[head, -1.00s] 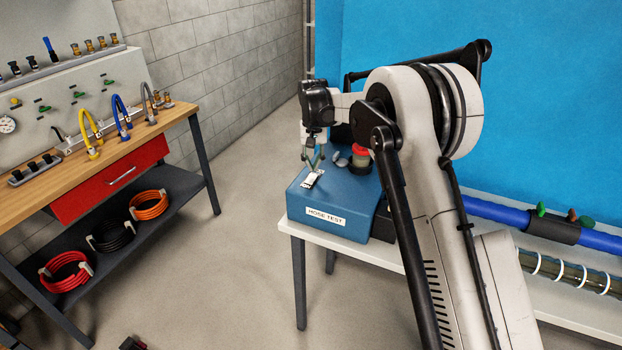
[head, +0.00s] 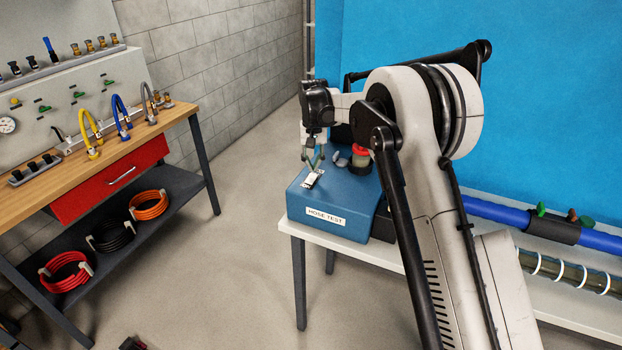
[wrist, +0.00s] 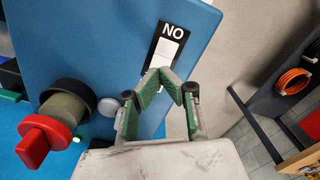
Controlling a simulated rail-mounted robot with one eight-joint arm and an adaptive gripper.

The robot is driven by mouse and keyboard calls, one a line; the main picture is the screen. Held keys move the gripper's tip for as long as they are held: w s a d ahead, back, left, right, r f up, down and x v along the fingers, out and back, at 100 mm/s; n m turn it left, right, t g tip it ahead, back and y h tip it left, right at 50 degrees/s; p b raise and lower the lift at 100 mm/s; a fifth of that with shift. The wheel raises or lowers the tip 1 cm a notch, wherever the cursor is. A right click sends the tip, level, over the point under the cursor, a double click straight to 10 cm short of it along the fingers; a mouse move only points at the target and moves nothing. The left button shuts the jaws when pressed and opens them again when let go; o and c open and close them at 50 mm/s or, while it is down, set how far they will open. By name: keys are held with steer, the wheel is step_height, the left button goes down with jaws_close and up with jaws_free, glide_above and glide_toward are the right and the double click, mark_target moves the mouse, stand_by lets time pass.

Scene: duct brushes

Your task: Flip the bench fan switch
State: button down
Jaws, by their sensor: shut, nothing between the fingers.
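A blue box (head: 315,203) labelled HOSE TEST stands on a white bench. On its top is a black plate with the word NO or ON, read upside down, and a white rocker switch (head: 312,180). The switch (wrist: 167,52) also shows in the wrist view, partly behind the fingertips. My gripper (head: 315,164) is over the box top, right by the switch. In the wrist view its green-padded fingers (wrist: 171,80) are shut and empty, with tips at the near end of the switch. I cannot tell whether they touch it.
A red knob on a dark collar (wrist: 45,138) and a grey round button (wrist: 109,107) rise from the box beside the fingers. A wooden workbench (head: 150,128) with hoses stands at the left. Open floor lies between the benches.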

mark_target(313, 175)
steer(key=shift+f+b, duration=0.9)
steer(key=shift+f, duration=0.4)
stand_by(0.7)
steer(key=shift+r+p, duration=1.1)
steer(key=shift+r, duration=2.4)
